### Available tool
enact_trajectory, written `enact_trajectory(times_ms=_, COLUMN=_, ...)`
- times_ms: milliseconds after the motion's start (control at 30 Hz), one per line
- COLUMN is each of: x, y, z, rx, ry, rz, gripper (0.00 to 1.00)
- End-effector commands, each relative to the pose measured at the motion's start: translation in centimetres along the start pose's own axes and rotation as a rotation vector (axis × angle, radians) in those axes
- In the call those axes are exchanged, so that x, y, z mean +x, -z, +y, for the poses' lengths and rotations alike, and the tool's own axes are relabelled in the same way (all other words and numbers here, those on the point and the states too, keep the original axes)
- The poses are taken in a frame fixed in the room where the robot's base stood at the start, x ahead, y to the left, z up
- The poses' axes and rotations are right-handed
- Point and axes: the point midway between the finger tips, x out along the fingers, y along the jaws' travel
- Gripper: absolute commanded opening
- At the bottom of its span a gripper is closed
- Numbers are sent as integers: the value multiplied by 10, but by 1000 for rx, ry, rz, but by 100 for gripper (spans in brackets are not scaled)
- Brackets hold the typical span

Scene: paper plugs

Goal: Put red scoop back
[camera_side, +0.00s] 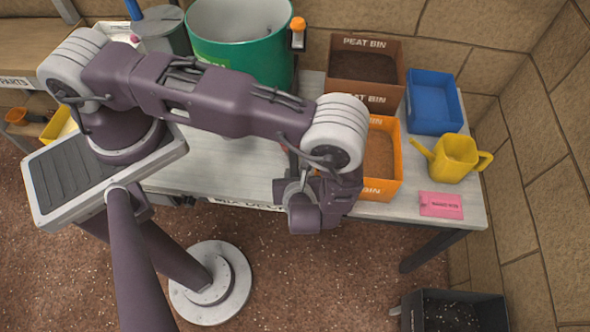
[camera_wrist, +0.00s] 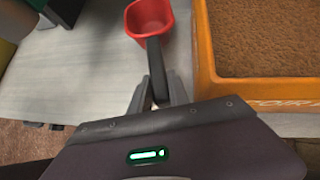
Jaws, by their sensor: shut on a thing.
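The red scoop (camera_wrist: 150,18) is in the wrist view at the top centre, with its dark handle (camera_wrist: 155,60) pointing back toward me. My gripper (camera_wrist: 157,85) is shut on that handle, one finger on each side. The scoop is over the light worktop, left of the orange coir bin (camera_wrist: 252,88); I cannot tell whether it touches the surface. In the side view my wrist hides the fingers and most of the scoop. The orange bin (camera_side: 396,150) also shows there, right of my wrist, filled with brown material.
A brown peat bin (camera_side: 335,88) and a blue bin (camera_side: 432,118) stand behind. A yellow watering can (camera_side: 455,160) and a pink card (camera_side: 441,205) are at the right end. A green tub (camera_side: 262,62) stands at the back left. The worktop (camera_side: 225,165) left of my wrist is clear.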

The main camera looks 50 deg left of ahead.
Motion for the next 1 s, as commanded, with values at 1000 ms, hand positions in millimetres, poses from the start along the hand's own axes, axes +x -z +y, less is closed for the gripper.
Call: enact_trajectory(times_ms=1000, x=8, y=9, z=-1, rx=0, ry=1, rz=-1, gripper=31)
